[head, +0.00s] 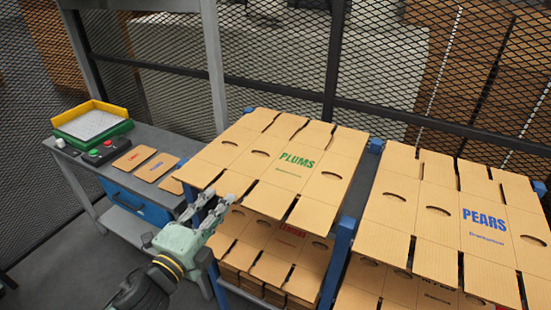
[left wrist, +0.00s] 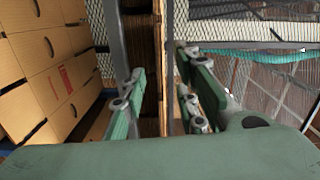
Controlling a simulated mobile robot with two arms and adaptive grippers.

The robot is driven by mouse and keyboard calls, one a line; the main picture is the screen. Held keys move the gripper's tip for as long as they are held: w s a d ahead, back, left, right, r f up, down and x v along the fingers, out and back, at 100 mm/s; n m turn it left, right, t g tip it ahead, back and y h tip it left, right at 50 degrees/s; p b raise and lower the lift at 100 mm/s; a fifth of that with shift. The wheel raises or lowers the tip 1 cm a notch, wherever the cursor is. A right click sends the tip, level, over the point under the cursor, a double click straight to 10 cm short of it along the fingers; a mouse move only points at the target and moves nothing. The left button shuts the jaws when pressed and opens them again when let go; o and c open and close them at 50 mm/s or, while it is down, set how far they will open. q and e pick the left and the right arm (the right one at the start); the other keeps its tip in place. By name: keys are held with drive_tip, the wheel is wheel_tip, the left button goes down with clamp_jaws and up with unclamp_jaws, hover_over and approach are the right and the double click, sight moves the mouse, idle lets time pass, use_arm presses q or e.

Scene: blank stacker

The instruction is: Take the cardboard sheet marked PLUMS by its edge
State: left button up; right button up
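The cardboard sheet marked PLUMS (head: 315,136) lies flat on top of the left rack, with green lettering and oval hand holes. My left gripper (head: 213,204) is at its near left edge in the head view, fingers pointing toward the sheet. In the left wrist view the gripper (left wrist: 160,80) has its fingers apart, with brown cardboard seen nearly edge-on in the gap. I cannot tell whether either finger touches it. My right gripper is not in view.
Below are sheets with red lettering (head: 290,232), which also show in the left wrist view (left wrist: 63,80). A grey side table (head: 110,190) holds a yellow-green tray (head: 92,123) and a button box (head: 106,151). Mesh fencing stands behind.

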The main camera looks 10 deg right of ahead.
sight(238, 186)
use_arm(q)
drive_tip(key=shift+m+h, duration=0.4)
drive_tip(key=shift+m, duration=0.3)
drive_tip(key=p+x, duration=0.2)
drive_tip(key=x, duration=0.5)
drive_tip(key=shift+d+p, duration=0.25)
drive_tip(key=shift+p, duration=0.05)
drive_tip(key=shift+w+d+f, duration=0.15)
drive_tip(key=shift+w+d, duration=0.15)
drive_tip(key=shift+w, duration=0.1)
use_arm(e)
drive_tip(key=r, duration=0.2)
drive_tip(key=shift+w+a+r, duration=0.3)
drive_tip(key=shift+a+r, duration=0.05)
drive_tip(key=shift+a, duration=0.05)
use_arm(q)
drive_tip(key=shift+c, duration=0.5)
clamp_jaws()
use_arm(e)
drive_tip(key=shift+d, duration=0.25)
